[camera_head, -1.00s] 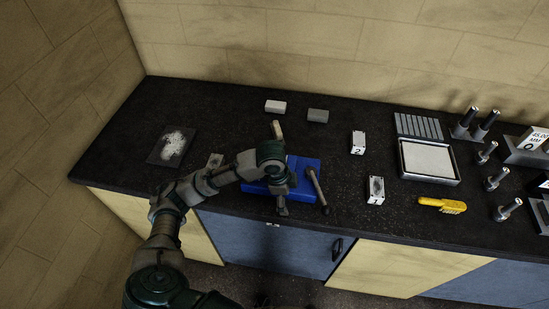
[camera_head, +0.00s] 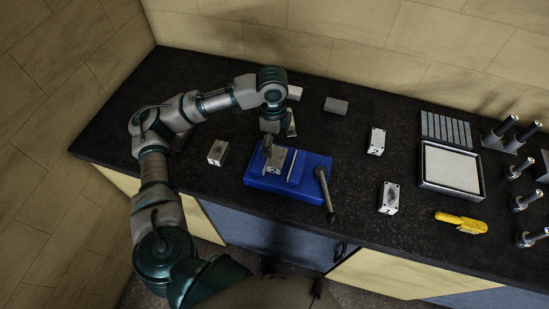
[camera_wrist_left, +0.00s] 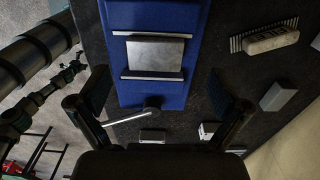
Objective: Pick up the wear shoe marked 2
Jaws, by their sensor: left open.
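The wear shoe marked 2 (camera_head: 376,140) is a small pale block standing on the black bench, right of the blue fixture (camera_head: 257,181), with a dark numeral low on its front face. My left gripper (camera_head: 272,146) is at the back left of the fixture, well left of the shoe and apart from it. In the left wrist view my left gripper (camera_wrist_left: 158,88) has its fingers wide apart with nothing between them; a grey metal block (camera_wrist_left: 155,57) sits in the fixture beneath. Small blocks show low in that view, but I cannot tell their marks.
A lever (camera_head: 325,190) stands at the fixture's right. Other blocks are a spotted one (camera_head: 389,197), a pale one (camera_head: 217,152) and a grey one (camera_head: 336,105). A framed white tray (camera_head: 452,169), yellow brush (camera_head: 461,222) and several upright posts are at right.

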